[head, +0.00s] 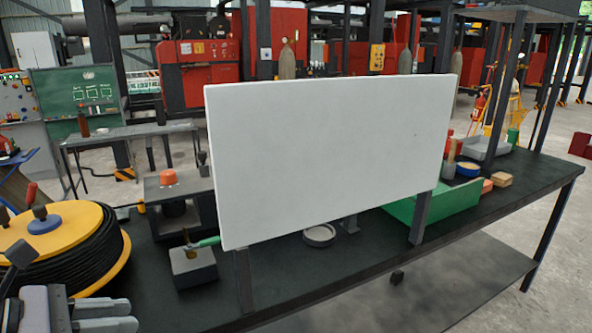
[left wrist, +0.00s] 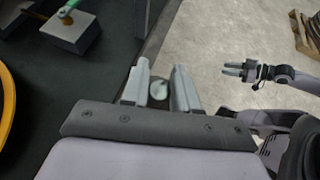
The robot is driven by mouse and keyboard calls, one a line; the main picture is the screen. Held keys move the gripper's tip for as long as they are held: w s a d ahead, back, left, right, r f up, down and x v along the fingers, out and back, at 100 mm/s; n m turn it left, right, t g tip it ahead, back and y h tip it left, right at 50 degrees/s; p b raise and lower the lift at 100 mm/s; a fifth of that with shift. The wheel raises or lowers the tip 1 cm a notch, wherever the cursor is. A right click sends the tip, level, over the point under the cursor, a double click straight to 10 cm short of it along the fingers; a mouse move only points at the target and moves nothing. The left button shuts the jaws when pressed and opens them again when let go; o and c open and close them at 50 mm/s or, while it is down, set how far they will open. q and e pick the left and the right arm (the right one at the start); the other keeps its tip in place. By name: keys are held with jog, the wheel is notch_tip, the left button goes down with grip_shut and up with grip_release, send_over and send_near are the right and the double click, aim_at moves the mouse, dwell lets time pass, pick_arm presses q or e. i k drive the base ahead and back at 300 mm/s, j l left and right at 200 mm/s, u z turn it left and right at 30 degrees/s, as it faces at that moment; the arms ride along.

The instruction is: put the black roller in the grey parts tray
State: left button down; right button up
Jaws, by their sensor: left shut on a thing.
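My left gripper (head: 128,316) is low at the left of the head view, with its fingers pointing right. In the left wrist view my left gripper (left wrist: 161,76) has a small dark round thing, the black roller (left wrist: 158,91), between its fingers; most of it is hidden. The grey parts tray (head: 485,148) stands at the far right of the bench, partly behind a post, well away from the left gripper. My right gripper (left wrist: 226,69) shows at the right of the left wrist view, its fingers apart and empty.
A large white panel (head: 330,160) stands upright across the bench (head: 400,262) and hides its middle. A yellow cable reel (head: 75,245) is beside my left gripper. A grey block (head: 193,268), a grey ring (head: 319,236) and a green tray (head: 455,200) are nearby. The bench's front is clear.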

aim_at(482, 150)
jog(key=l+u, duration=0.2)
jog(key=l, duration=0.35)
jog(key=i+l+u, duration=0.2)
jog(key=l, duration=1.3)
jog(key=i+l+u, duration=0.2)
jog(key=l, duration=1.35)
jog(key=i+l+u, duration=0.2)
jog(key=l, duration=1.35)
jog(key=k, duration=0.05)
